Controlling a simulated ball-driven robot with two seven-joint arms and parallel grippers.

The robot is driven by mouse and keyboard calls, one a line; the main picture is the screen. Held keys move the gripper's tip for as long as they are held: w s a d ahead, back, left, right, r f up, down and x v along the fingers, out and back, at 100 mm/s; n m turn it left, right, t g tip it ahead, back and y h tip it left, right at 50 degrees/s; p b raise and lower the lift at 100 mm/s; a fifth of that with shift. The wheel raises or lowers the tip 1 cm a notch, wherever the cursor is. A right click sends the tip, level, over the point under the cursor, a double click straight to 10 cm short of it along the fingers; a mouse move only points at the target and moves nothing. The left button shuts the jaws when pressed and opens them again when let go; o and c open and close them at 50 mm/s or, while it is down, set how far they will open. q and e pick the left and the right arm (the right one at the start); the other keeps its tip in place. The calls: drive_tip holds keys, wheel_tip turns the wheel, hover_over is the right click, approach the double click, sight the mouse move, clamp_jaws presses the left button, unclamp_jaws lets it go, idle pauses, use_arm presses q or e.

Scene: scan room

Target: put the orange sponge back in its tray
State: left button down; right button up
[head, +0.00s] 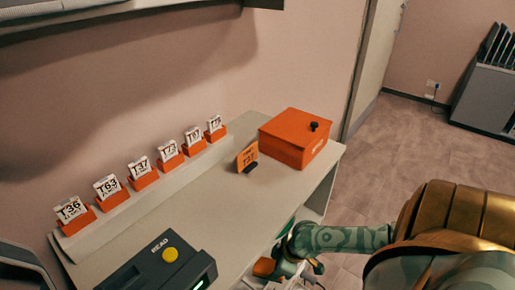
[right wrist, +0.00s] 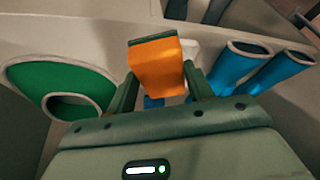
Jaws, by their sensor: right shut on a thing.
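My right gripper (head: 284,268) is low at the bottom of the head view, beside the front edge of the desk. It is shut on the orange sponge (head: 264,267), which is partly cut off from sight there. In the right wrist view the sponge (right wrist: 155,70) sticks out between the two green fingers (right wrist: 161,90). It has a dark strip along its far edge. A small white thing shows partly behind it. I cannot make out the sponge's tray in either view. My left gripper is not in view.
The desk (head: 225,205) holds a row of tag cards in orange holders, an orange box (head: 293,138), a small orange card stand (head: 247,157) and a READ device (head: 160,265). In the wrist view, a green-lined oval opening (right wrist: 60,80) and blue tubes (right wrist: 240,65) flank the gripper.

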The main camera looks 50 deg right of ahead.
sight(260, 264)
drive_tip(key=shift+w+a, duration=0.4)
drive_tip(key=shift+w, duration=0.35)
drive_tip(key=w, duration=0.1)
drive_tip(key=w+a+b, duration=0.1)
drive_tip(key=shift+w+a+f, duration=0.1)
drive_tip(key=shift+w+a, duration=0.1)
drive_tip(key=shift+w, duration=0.1)
drive_tip(key=shift+b+x, duration=0.65)
drive_tip(key=shift+x, duration=0.2)
drive_tip(key=shift+f, duration=0.2)
drive_tip(key=o, duration=0.9)
drive_tip(key=shift+o, duration=0.2)
